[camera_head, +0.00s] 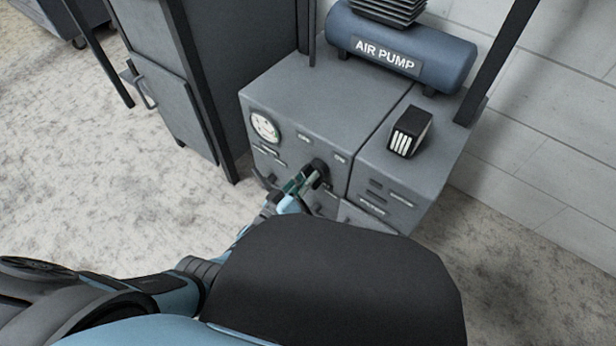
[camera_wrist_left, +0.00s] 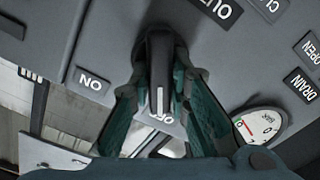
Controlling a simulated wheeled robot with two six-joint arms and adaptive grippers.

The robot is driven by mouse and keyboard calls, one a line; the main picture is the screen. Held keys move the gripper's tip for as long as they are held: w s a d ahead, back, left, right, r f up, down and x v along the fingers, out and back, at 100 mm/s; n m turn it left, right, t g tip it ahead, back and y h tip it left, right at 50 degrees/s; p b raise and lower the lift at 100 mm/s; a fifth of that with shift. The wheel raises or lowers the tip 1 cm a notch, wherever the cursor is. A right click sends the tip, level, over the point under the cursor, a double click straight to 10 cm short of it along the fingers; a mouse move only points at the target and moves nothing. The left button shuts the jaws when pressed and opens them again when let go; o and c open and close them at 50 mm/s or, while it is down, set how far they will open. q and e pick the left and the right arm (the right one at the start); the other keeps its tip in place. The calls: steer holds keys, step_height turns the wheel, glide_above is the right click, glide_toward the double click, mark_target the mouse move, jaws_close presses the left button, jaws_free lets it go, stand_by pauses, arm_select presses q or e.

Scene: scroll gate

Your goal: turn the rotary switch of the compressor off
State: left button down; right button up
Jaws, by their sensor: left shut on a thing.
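The compressor is a grey cabinet (camera_head: 300,90) with a blue tank labelled AIR PUMP (camera_head: 395,58) on top. In the left wrist view my left gripper (camera_wrist_left: 160,90) is shut on the knob, one finger on each side. The white line on the knob points at the OFF label (camera_wrist_left: 164,118), which the knob and fingers partly cover. The ON label (camera_wrist_left: 90,83) lies to the left. My right gripper is not in view.
A round gauge (camera_head: 265,127) sits on the panel left of the switch. A small dark box with white stripes (camera_head: 410,131) stands on the cabinet's right part. A tall grey cabinet (camera_head: 190,90) stands close at the left. Dark posts rise beside the compressor.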

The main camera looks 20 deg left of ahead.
arm_select(q)
steer(key=shift+s+f, duration=0.1)
steer(key=shift+n, duration=0.3)
steer(key=c, duration=1.5)
jaws_free()
steer(key=v, duration=1.2)
